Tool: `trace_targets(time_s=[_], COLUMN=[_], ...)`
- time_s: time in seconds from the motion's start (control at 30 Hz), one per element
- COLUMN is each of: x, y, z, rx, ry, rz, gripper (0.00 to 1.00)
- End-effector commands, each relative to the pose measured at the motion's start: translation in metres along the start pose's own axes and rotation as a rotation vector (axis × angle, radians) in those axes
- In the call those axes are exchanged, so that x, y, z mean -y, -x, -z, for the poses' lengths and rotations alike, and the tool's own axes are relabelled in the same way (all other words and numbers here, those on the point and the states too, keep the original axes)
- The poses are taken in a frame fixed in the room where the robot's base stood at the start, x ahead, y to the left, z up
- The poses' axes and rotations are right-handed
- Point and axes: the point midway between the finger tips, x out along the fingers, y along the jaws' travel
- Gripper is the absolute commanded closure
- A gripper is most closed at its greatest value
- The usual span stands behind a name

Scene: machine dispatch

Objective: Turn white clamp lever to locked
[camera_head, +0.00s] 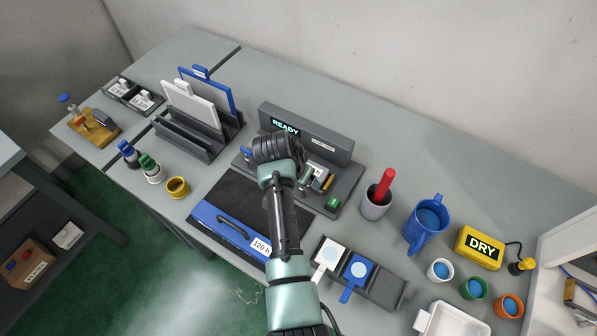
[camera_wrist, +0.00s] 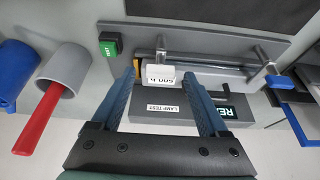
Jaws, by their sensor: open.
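My gripper (camera_wrist: 162,84) is open in the wrist view, with its two blue-grey fingers apart and nothing held. A white block marked "500 h" (camera_wrist: 161,77) shows between the fingertips, beside metal rods (camera_wrist: 207,66) on the grey machine base (camera_wrist: 225,38). I cannot tell whether this block is the white clamp lever or its end, or whether it is locked. In the head view my gripper (camera_head: 277,150) is over the machine panel (camera_head: 335,144) with the "READY" display, and hides part of it; its fingertips are not clear there.
A green button (camera_wrist: 109,42) and a blue part (camera_wrist: 278,82) are on the machine. A grey cup (camera_head: 375,206) with a red stick and a blue jug (camera_head: 425,225) stand to the right. A blue-fronted "120 h" unit (camera_head: 228,228) and a paddle rack (camera_head: 388,290) are in front.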

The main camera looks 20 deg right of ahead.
Motion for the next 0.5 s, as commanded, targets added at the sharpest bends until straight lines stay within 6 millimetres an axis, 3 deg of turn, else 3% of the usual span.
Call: trace_targets(time_s=[0.17,0.5], x=[0.001,0.001], y=[0.016,0.078], z=[0.0,0.0], rx=[-0.002,-0.004], ry=[0.0,0.0], rz=[0.002,0.004], gripper=[0.22,0.22])
